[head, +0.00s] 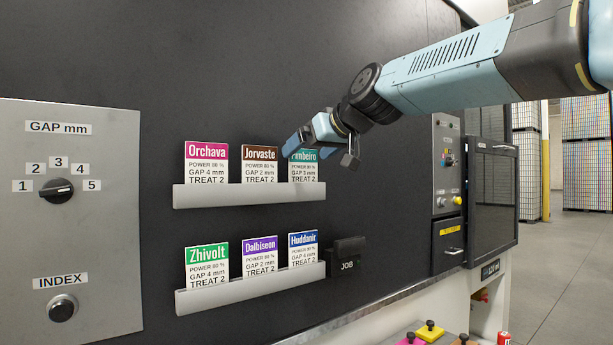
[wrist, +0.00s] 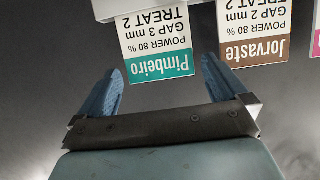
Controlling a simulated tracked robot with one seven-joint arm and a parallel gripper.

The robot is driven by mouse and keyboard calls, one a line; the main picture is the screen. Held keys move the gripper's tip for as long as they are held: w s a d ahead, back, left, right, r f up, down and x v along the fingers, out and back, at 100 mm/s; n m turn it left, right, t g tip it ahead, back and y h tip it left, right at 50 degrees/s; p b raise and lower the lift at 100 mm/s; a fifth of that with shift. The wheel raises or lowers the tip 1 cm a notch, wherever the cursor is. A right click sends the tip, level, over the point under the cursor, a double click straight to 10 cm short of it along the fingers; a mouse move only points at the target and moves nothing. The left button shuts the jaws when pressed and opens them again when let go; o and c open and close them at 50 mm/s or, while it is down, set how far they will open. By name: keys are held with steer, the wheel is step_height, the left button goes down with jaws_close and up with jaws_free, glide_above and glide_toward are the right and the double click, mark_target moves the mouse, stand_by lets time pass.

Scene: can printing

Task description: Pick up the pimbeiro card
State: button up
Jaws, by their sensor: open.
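The Pimbeiro card (head: 304,172) is white with a teal band and stands at the right end of the upper rack (head: 250,194). My gripper (head: 318,145) is in front of its top edge and hides the start of its name in the head view. In the wrist view the Pimbeiro card (wrist: 155,45) appears upside down, whole in width, with its teal edge facing my gripper (wrist: 160,85). The two blue fingers are open and apart, one towards each side of the card, with nothing held between them. The right finger in that view is near the gap beside the Jorvaste card (wrist: 252,32).
The Orchava card (head: 206,163) and Jorvaste card stand left of it on the same rack. A lower rack (head: 250,288) holds the Zhivolt (head: 208,264), Dalbiseon (head: 260,256) and Huddanir (head: 303,249) cards. A dark JOB slot (head: 347,257) is to their right. The dark panel above the racks is clear.

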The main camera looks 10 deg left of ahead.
mark_target(304, 154)
steer(key=x, duration=0.3)
steer(key=shift+w+a, duration=0.1)
steer(key=shift+c, duration=0.4)
steer(key=c, duration=0.7)
steer(key=shift+r, duration=0.1)
